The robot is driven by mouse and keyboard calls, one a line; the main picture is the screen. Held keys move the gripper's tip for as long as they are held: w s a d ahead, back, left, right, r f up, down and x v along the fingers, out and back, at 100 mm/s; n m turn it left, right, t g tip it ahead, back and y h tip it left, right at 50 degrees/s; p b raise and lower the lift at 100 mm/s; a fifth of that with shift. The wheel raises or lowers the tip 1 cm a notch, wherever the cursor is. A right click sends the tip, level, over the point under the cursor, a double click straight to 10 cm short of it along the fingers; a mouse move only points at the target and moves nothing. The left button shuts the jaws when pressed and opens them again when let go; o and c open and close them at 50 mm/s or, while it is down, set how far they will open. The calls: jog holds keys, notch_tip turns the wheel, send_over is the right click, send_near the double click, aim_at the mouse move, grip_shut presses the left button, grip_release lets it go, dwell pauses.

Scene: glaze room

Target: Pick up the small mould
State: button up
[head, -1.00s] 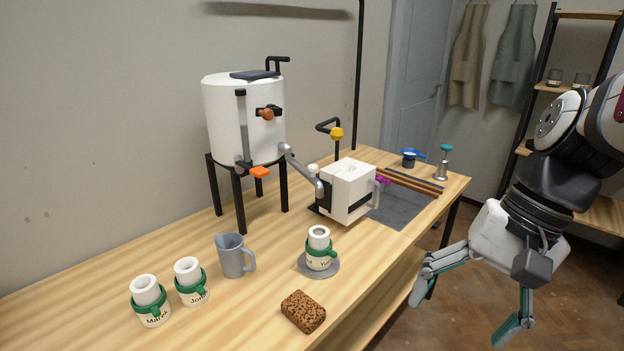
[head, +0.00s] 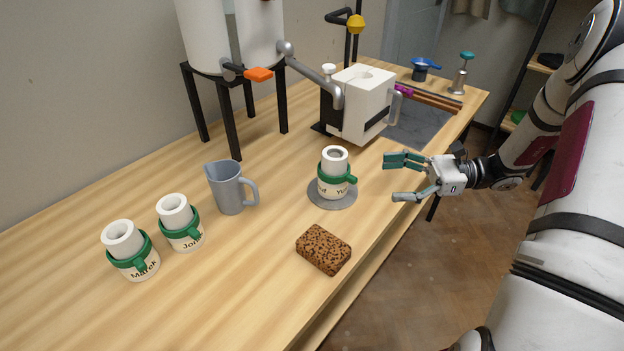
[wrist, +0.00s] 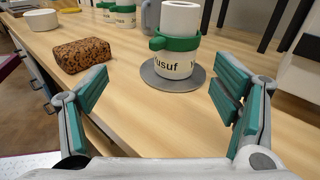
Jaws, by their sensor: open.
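A small white mould (head: 334,160) with a round hole in its top stands upright on a grey disc (head: 325,203). A green band with a side tab is around it, and a pale label reads "Yusuf" in the wrist view, where the mould (wrist: 176,62) is just ahead, between the fingers in the picture. Two similar banded white moulds, labelled "Marek" (head: 136,265) and one seemingly "John" (head: 184,240), stand at the left. My gripper (head: 392,178) is open and empty, right of the Yusuf mould and apart from it, with its fingers pointing towards it.
A speckled brown block (head: 323,250) lies near the front edge. A grey jug (head: 228,187) stands left of the disc. A big white block mould (head: 362,103) stands behind, under a pipe from the white tank (head: 230,35). Bare table (head: 270,225) lies between jug and block.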

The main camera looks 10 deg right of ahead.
aim_at(332, 175)
jog(key=shift+w+d+f+m+t+y, duration=0.2)
jog(key=shift+w+f+m+t, duration=0.1)
jog(key=shift+w+f, duration=0.15)
jog(key=shift+w+d+f+m+t+y, duration=0.1)
jog(key=shift+w+d+f+m+t, duration=0.1)
jog(key=shift+w+f+m, duration=0.25)
jog(key=shift+a+f, duration=0.15)
jog(key=shift+a, duration=0.05)
jog(key=b+x, duration=0.1)
jog(key=x, duration=1.2)
jog(key=shift+w+a, duration=0.1)
jog(key=shift+a, duration=0.15)
jog(key=shift+c, duration=0.2)
jog(key=c, duration=1.6)
jog(key=shift+c, duration=0.2)
